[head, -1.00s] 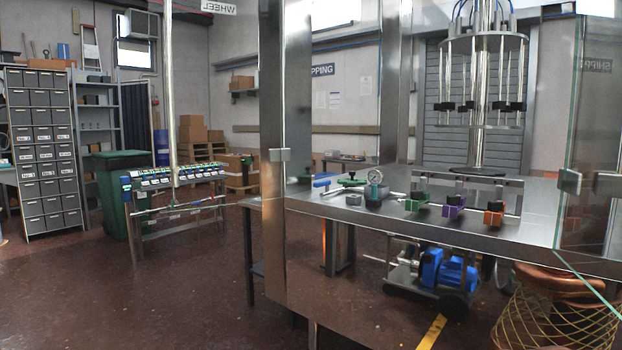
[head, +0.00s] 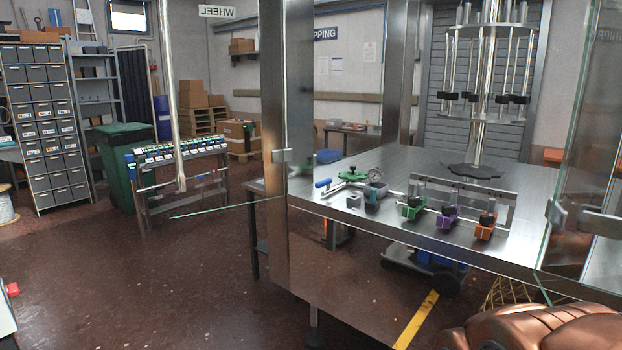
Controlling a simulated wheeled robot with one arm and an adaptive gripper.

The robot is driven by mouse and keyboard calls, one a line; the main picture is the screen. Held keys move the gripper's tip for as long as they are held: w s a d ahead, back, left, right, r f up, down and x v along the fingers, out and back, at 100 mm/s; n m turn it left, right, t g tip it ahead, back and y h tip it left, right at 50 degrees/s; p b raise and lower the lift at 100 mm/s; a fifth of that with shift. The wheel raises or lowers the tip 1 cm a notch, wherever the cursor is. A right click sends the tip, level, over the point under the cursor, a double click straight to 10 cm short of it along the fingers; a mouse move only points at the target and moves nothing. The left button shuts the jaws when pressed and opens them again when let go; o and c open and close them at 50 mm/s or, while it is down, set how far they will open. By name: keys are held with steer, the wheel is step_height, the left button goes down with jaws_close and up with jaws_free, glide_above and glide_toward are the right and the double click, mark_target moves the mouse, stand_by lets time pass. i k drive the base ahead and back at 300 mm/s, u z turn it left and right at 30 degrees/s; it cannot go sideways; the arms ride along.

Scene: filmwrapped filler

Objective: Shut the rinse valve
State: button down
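Several small valves and fittings stand on the steel worktop (head: 330,213) in the head view. At the left is a blue-ended lever (head: 323,183) on a pipe, beside a green handwheel (head: 351,174) and a round gauge (head: 375,175). No label is readable, so I cannot tell which is the rinse valve or whether any is shut. My gripper is not in view.
A steel post (head: 288,150) and a glass door (head: 590,140) frame the worktop. A ring of filling nozzles (head: 487,70) stands at its back. A copper-coloured rounded shape fills the lower right.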

mark_target(325, 181)
steer(key=i, duration=0.75)
steer(key=u, duration=0.75)
steer(key=i, duration=1.3)
steer(key=u, duration=0.7)
